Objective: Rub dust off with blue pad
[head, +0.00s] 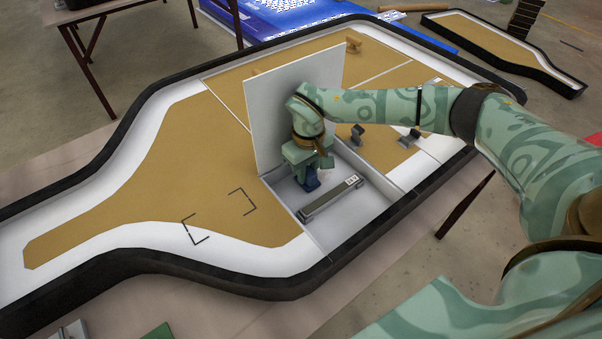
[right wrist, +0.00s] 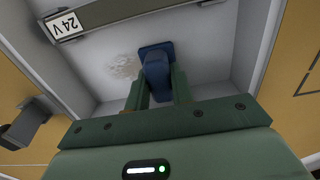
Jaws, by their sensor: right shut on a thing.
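My right gripper (head: 308,168) is shut on the blue pad (head: 309,183) inside the open pale compartment (head: 368,212) of the bottle-shaped lightbox. The right wrist view shows the gripper (right wrist: 158,88) with its fingers on both sides of the pad's narrow grip, and the pad's wider blue part (right wrist: 154,50) beyond them. The pad is at or very near the compartment floor; contact is hard to tell. A pale dust patch (right wrist: 122,67) lies on the floor just left of the pad in the right wrist view. My left gripper is not in view.
A grey bar (head: 331,199) labelled 24V lies in the compartment near the pad. A white panel (head: 275,115) stands upright along the compartment's far left side. Dark clips (head: 357,135) sit on the tan surface behind.

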